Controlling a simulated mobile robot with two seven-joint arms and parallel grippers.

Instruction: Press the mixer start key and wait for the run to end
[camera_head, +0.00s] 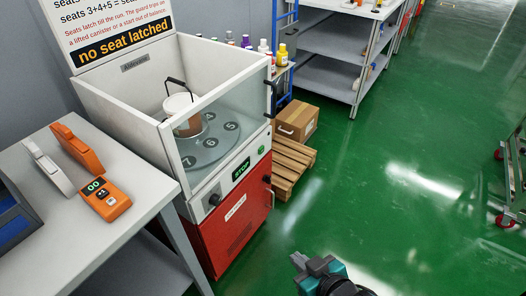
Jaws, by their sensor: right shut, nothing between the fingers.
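The mixer (229,221) has a white upper box with a clear front guard and a red base. Its front panel carries a dark display (240,170) with green letters that look like STOP, a green key (261,150) and a dark knob (214,199). Inside, a canister (184,103) with a black handle stands on a round plate (208,151) with numbered seats. My right gripper (299,262) is low in the picture, shut and empty, in front of the mixer and apart from it. My left gripper is not in view.
A grey table (60,226) at left holds an orange handheld device (104,198), an orange tool (77,148) and a white tool (48,166). A cardboard box (297,121) sits on a pallet (290,167) beside the mixer. The green floor at right is mostly clear.

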